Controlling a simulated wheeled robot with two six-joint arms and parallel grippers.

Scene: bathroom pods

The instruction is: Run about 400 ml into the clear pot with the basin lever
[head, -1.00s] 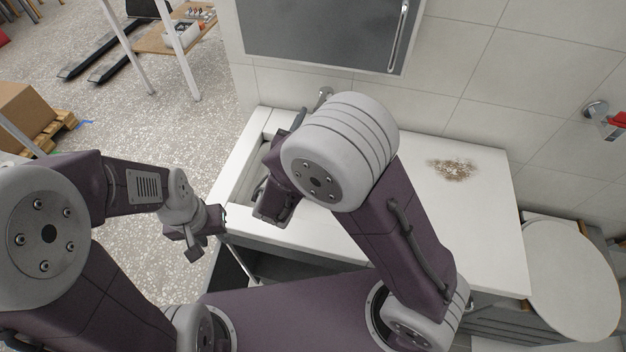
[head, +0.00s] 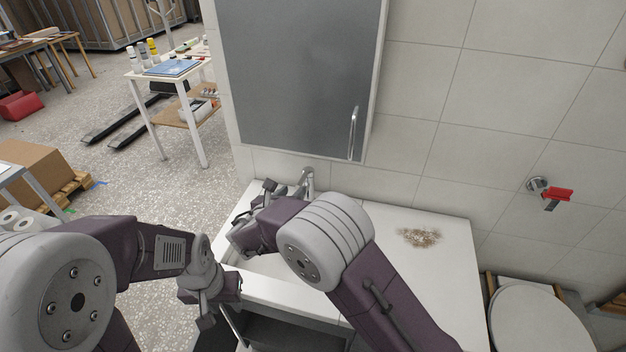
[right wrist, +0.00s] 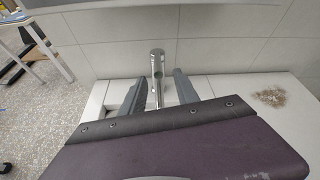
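The chrome basin tap (head: 307,181) stands at the back of the white washstand, near the wall. In the right wrist view the tap (right wrist: 157,68) shows upright between the two fingers of my right gripper (right wrist: 159,92), which are apart with nothing held. In the head view my right gripper (head: 262,192) is over the basin, left of the tap. The basin (head: 268,264) is largely hidden by my right arm. My left gripper (head: 214,304) hangs at the washstand's front left; its fingers are unclear. I do not see the clear pot in either view.
A grey mirrored cabinet (head: 297,75) hangs above the tap. A brown stain (head: 419,237) marks the counter (head: 440,275) on the right, otherwise clear. A toilet (head: 540,322) is at right. A white table (head: 165,75) with bottles stands behind at left.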

